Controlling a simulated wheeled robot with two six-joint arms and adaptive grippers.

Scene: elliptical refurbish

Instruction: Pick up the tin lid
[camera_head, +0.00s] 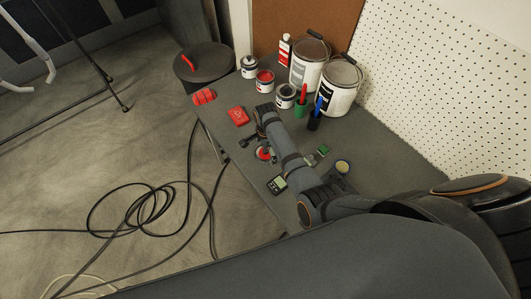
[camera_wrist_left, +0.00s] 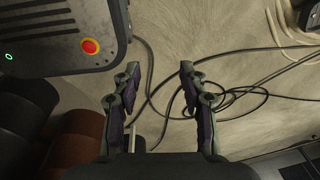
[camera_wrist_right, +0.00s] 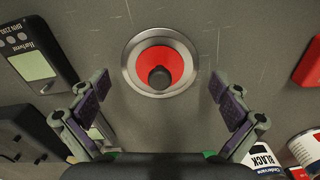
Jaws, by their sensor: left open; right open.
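The tin lid (camera_wrist_right: 133,67) is a round disc with a silver rim, a red middle and a dark knob. It lies flat on the grey worktop in the right wrist view, and shows in the head view as a small red disc (camera_head: 262,154). My right gripper (camera_wrist_right: 159,84) is open and empty, its two fingers spread to either side below the lid in the picture, apart from it. My left gripper (camera_wrist_left: 160,70) is open and empty in the left wrist view, over the floor and away from the worktop.
A handheld meter (camera_head: 277,184) lies near the lid, as does a red box (camera_head: 238,116). Several paint tins, including a large one (camera_head: 310,62), stand at the worktop's back. Cables (camera_head: 135,212) coil on the floor left of it. A pegboard wall (camera_head: 440,80) closes the right.

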